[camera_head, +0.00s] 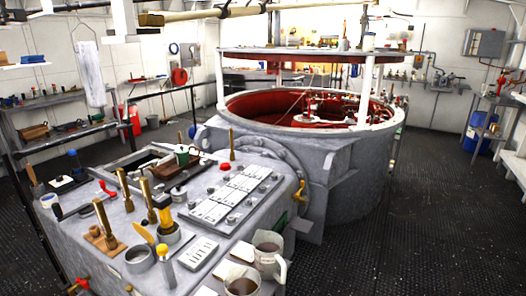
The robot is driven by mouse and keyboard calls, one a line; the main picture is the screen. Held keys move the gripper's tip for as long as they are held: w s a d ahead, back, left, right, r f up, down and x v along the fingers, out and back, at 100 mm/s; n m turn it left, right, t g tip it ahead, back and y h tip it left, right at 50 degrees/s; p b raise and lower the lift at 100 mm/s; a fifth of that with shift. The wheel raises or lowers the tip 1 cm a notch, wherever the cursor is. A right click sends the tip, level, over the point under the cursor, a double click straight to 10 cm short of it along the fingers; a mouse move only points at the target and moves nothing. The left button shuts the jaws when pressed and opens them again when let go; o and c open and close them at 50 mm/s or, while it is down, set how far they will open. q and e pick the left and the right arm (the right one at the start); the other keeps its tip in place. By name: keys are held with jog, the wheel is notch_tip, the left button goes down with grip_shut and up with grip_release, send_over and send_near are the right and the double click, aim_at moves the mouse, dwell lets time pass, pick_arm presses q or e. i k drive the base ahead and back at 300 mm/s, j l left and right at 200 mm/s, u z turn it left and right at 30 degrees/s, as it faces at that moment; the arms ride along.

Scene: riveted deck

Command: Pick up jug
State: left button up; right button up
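No thing in view is clearly a jug. Two whitish handled mugs or small jugs stand at the front edge of the grey console: one (266,262) with its handle to the right, and one (239,288) in front of it, cut off by the bottom edge. Both seem to hold something dark. A small green and white vessel (182,154) sits farther back on the console; I cannot tell what it is. Neither my left nor my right gripper is in view.
The grey console (262,200) is crowded with brass levers (104,218), a grey open can (139,259), a yellow-handled tool (165,210) and switch panels. Behind it stands a large round grey tank (345,170) with a red interior. Dark riveted floor (440,190) is clear at right.

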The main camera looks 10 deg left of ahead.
aim_at(267, 245)
jog(key=u, duration=0.7)
jog(key=i+l+u, duration=0.15)
jog(key=l+u, duration=0.6)
jog(key=i+l+u, duration=0.1)
jog(key=l+u, duration=0.65)
jog(key=k+l, duration=0.1)
jog(key=l, duration=0.65)
jog(key=u, duration=0.05)
